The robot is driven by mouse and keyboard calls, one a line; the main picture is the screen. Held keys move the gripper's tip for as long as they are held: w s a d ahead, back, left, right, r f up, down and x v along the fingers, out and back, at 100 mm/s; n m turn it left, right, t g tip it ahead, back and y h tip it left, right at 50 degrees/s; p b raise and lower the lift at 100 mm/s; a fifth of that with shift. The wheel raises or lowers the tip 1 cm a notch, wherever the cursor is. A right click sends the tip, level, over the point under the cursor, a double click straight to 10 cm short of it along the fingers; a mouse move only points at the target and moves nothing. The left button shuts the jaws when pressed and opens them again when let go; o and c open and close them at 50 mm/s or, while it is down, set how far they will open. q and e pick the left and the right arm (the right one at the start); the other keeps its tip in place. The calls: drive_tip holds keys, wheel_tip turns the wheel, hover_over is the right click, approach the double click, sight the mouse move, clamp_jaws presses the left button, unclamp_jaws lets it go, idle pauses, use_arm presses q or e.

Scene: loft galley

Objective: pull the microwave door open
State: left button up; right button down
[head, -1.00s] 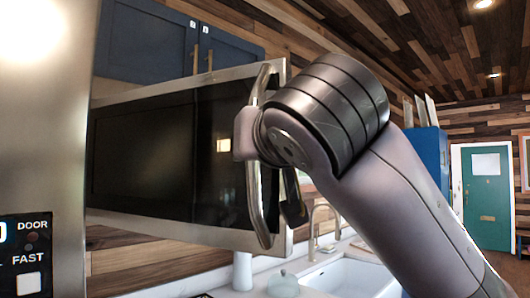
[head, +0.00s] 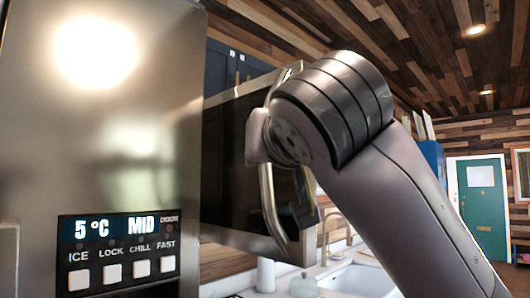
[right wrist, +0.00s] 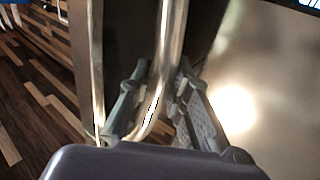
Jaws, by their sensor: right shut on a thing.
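The microwave door (head: 228,170) has dark glass and a steel frame, partly hidden behind the steel fridge at left. I see it at a slant, and cannot tell how far open it stands. Its long curved steel handle (head: 267,205) runs up and down near its right edge. My right arm reaches to the handle, and my own wrist covers part of it. In the right wrist view the handle (right wrist: 168,50) passes between the fingers of my right gripper (right wrist: 160,105), which is shut on it. My left gripper is out of view.
The steel fridge (head: 100,130) with its control panel (head: 120,250) stands close at left. Below the microwave are a counter with a pale lidded pot (head: 304,286), a white sink (head: 360,278) and a tap (head: 328,232). A teal door (head: 482,205) is far right.

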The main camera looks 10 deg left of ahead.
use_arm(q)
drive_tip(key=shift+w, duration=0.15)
use_arm(e)
drive_tip(key=shift+r, duration=0.15)
drive_tip(key=shift+d, duration=0.1)
drive_tip(key=c, duration=1.5)
unclamp_jaws()
drive_tip(key=shift+s, duration=0.15)
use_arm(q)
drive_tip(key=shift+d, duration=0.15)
use_arm(e)
drive_tip(key=v, duration=1.2)
